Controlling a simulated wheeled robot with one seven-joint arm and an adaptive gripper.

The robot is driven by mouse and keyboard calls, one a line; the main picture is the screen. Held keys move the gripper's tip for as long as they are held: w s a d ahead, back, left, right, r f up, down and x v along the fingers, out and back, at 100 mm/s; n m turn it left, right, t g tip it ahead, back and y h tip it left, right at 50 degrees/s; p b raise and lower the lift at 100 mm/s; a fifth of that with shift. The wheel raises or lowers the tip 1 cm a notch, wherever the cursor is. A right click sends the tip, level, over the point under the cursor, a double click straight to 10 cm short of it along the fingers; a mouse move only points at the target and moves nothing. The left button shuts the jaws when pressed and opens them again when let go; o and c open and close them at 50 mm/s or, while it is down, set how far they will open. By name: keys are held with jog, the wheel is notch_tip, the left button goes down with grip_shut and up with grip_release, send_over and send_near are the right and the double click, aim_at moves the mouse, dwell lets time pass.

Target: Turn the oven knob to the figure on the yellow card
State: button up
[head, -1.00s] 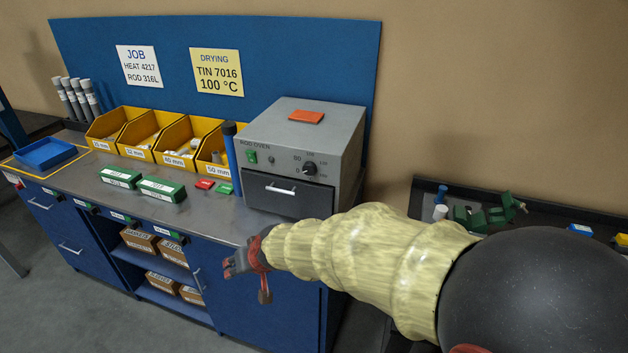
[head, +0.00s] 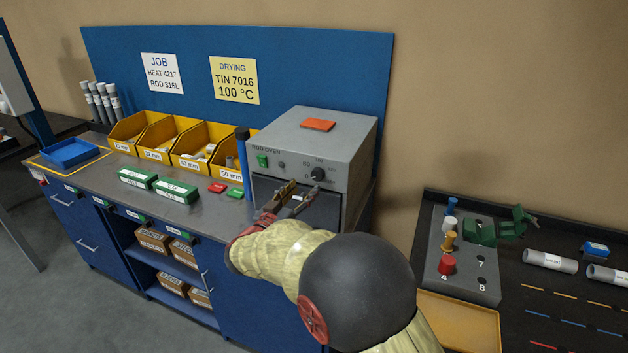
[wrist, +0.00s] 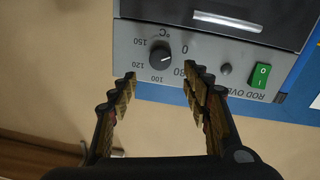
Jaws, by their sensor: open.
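The yellow card (head: 235,80) on the blue back panel reads "DRYING, TIN 7016, 100 °C". The grey rod oven (head: 310,140) stands at the bench's right end. Its black knob (head: 317,174) is on the front panel, right of the green switch. In the wrist view the picture is turned over; the knob (wrist: 160,57) has figures around it, with 100 on the side toward my gripper. I cannot read its pointer for certain. My gripper (head: 301,192) is open and empty in front of the oven. In the wrist view its fingertips (wrist: 160,80) sit either side of the knob's line, apparently short of it.
The oven's door with its handle (wrist: 226,21) lies below the knob. A blue tube (head: 243,160) stands close left of the oven. An orange piece (head: 318,125) lies on the oven top. Yellow bins (head: 188,145) and green boxes (head: 174,190) stand further left.

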aim_at(316, 176)
jog(key=b+x, duration=0.2)
jog(key=x, duration=0.5)
jog(key=shift+w+f, duration=0.1)
jog(key=shift+w, duration=0.05)
jog(key=shift+c, duration=0.4)
jog(key=c, duration=1)
jog(key=shift+c, duration=0.4)
